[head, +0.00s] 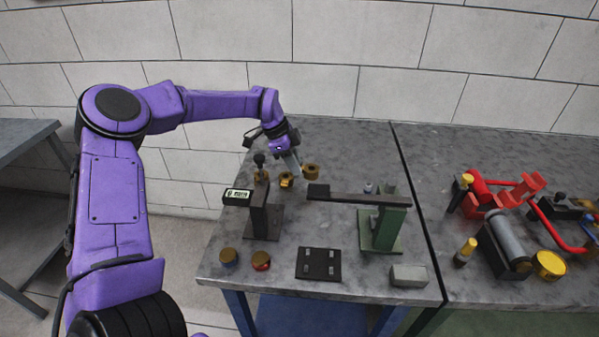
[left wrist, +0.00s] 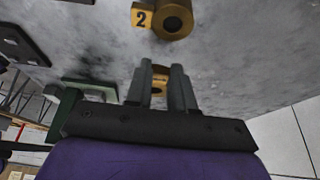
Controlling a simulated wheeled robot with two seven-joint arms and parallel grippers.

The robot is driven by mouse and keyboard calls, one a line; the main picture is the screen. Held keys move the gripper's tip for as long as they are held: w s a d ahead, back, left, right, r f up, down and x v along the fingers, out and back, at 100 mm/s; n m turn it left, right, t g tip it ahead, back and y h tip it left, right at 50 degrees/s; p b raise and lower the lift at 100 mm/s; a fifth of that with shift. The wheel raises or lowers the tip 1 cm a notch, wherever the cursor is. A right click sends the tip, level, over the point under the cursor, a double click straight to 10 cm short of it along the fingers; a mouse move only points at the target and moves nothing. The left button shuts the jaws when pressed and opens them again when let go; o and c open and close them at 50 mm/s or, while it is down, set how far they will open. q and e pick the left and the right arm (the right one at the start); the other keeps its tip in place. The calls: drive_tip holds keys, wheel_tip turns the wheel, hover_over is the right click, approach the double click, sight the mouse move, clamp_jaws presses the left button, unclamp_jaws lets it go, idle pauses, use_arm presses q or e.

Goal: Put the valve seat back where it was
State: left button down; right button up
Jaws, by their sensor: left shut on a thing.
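My left gripper (head: 295,165) reaches down over the back of the left table. In the left wrist view its two fingers (left wrist: 161,82) are shut on a brass ring-shaped piece, which looks like the valve seat (left wrist: 160,72); the fingers hide part of it. In the head view this piece (head: 311,171) shows just right of the fingers. I cannot tell whether it touches the table. A second brass ring (left wrist: 174,18) with a yellow tag marked 2 (left wrist: 141,17) lies close by, apart from the fingers; it also shows in the head view (head: 286,179). My right gripper is out of view.
A dark stand (head: 264,215) and a small display (head: 237,195) are at left. A green stand with a long dark arm (head: 380,228) is at right.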

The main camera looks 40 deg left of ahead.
use_arm(q)
drive_tip(key=f, duration=0.2)
drive_tip(key=w+f, duration=0.1)
drive_tip(key=f, duration=0.1)
drive_tip(key=shift+f, duration=0.1)
drive_tip(key=shift+s+d, duration=0.1)
drive_tip(key=shift+s, duration=0.1)
drive_tip(key=c, duration=1)
unclamp_jaws()
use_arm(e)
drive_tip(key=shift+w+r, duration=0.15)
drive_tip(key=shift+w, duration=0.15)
use_arm(q)
drive_tip(key=shift+r+p, duration=0.25)
drive_tip(key=shift+p, duration=0.05)
drive_tip(key=b+v, duration=0.1)
drive_tip(key=v, duration=1.1)
drive_tip(key=shift+w+b, duration=0.15)
drive_tip(key=shift+b, duration=0.2)
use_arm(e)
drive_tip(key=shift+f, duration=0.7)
